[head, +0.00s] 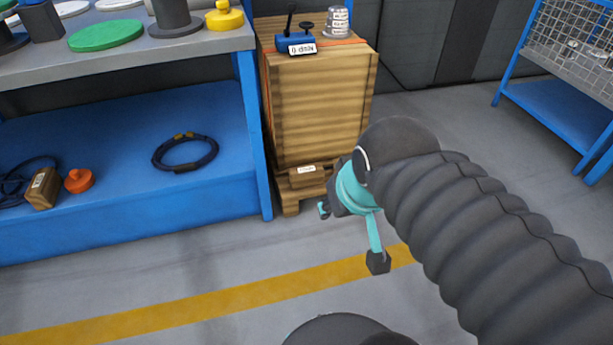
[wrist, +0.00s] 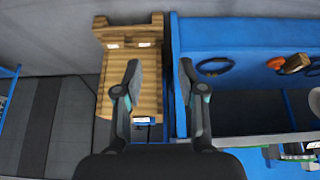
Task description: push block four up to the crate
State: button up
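The wooden crate (head: 322,110) stands on a pallet beside the blue shelf; it shows upside down in the wrist view (wrist: 146,88). A small labelled wooden block (head: 308,179) sits low on the pallet at the crate's front; whether it touches the crate I cannot tell. The wrist view shows two white labels low at the crate's front, one on the left (wrist: 112,45) and one on the right; no number is readable. My gripper (head: 350,236) is open and empty in front of the pallet; its spread fingers also show in the wrist view (wrist: 159,67).
Another labelled wooden block (head: 42,188) lies on the blue lower shelf (head: 120,215) near an orange knob (head: 79,180) and a coiled cable (head: 185,153). A blue tool (head: 296,42) and metal cup (head: 337,21) stand on the crate. The floor in front is clear, with a yellow stripe.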

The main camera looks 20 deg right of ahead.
aim_at(306, 175)
jog(key=u, duration=0.05)
jog(key=k, duration=0.45)
jog(key=z, duration=0.6)
jog(key=i, duration=1.25)
jog(key=u, duration=0.55)
